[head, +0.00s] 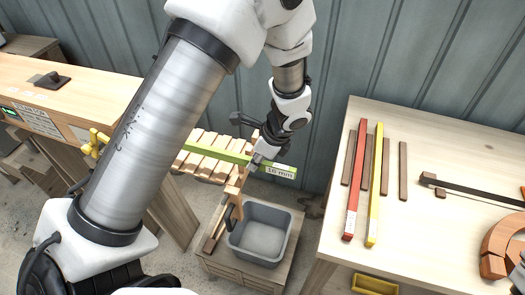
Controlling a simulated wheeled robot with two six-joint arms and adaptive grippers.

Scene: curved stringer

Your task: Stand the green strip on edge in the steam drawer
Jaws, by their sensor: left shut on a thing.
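The strip's left part lies over or beside a pale wooden slatted rack (197,168), which looks like the open steam drawer. My arm hides the strip's far left end and part of the rack. I cannot tell whether the strip touches the slats. My right gripper does not show clearly.
A grey bin (264,232) stands on a wooden crate below the gripper. A pale bench (425,230) at right holds a red strip (355,180), a yellow strip (375,185) and brown wooden bars. A long wooden box (60,95) with a small display is at left.

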